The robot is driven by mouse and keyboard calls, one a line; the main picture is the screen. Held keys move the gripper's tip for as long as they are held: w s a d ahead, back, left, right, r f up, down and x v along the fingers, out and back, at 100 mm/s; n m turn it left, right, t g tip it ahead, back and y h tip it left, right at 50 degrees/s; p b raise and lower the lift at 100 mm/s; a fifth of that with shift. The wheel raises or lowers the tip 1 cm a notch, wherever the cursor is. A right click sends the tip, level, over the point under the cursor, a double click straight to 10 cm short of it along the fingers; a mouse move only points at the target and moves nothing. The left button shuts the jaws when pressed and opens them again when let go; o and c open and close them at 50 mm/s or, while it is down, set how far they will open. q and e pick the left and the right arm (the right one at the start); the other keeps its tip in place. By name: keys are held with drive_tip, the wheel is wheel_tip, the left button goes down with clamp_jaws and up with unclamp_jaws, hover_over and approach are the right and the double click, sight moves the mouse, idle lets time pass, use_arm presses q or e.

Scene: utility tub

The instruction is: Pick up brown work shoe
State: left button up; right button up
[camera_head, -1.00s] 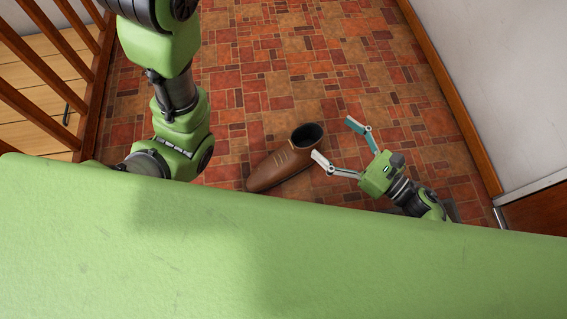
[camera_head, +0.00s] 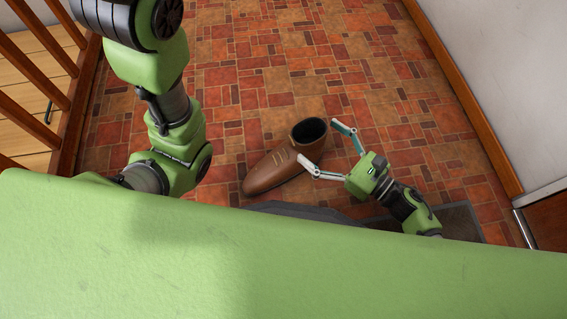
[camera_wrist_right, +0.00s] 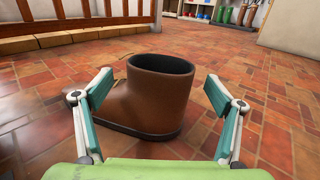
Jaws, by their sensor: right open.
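The brown work shoe (camera_head: 272,168) stands upright on the tiled floor, its toe toward the lower left and its dark opening at the upper right in the head view. My right gripper (camera_head: 319,147) is open beside the heel end, one finger on each side of the shoe's opening end. In the right wrist view the shoe (camera_wrist_right: 155,98) stands ahead between the two spread fingers of my right gripper (camera_wrist_right: 150,90), with the toe reaching behind the left finger. I cannot tell whether a finger touches it. My left arm shows at the left, but its gripper is out of view.
A wooden railing (camera_head: 40,75) runs along the left. A white wall (camera_head: 500,80) with a wooden baseboard (camera_head: 470,100) is at the right. A dark grey mat (camera_head: 463,222) lies at lower right. In the wrist view, boots (camera_wrist_right: 237,15) stand far back. The floor beyond the shoe is clear.

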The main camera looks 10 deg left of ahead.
sight(309, 134)
drive_tip(key=shift+b+x, duration=0.65)
drive_tip(key=shift+x, duration=1.3)
drive_tip(key=c, duration=1.7)
drive_tip(key=shift+r, duration=0.1)
drive_tip(key=c, duration=0.5)
drive_tip(key=shift+r, duration=0.1)
